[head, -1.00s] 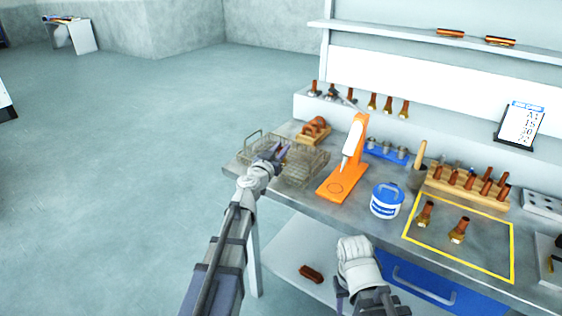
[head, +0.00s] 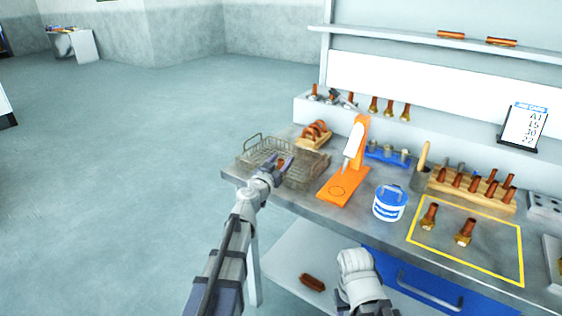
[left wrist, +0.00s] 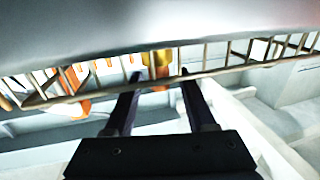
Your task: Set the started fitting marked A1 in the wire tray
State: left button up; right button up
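The wire tray (head: 252,150) stands at the left end of the bench. A copper and brass fitting (head: 281,162) is at the tray's inside, just past the fingertips of my left gripper (head: 273,168). In the left wrist view the fingers (left wrist: 160,78) stand apart, with the fitting (left wrist: 158,68) between and beyond their tips and a gap on each side. The tray's wires (left wrist: 215,72) cross behind the fingers. I cannot read a mark on the fitting or tell whether it rests on the tray floor. My right gripper is low, below the bench front, its fingers mostly hidden behind its wrist (head: 357,268).
An orange stand (head: 345,185) is right of the tray, then a blue and white tub (head: 389,203). Two fittings (head: 429,216) stand inside the yellow outline (head: 522,262). A wooden rack (head: 470,190) holds several copper pieces.

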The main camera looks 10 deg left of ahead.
pick_arm(q)
jog(key=shift+r, duration=0.15)
jog(key=s+a, duration=0.1)
jog(key=s, duration=1.1)
jog(key=shift+a, duration=0.4)
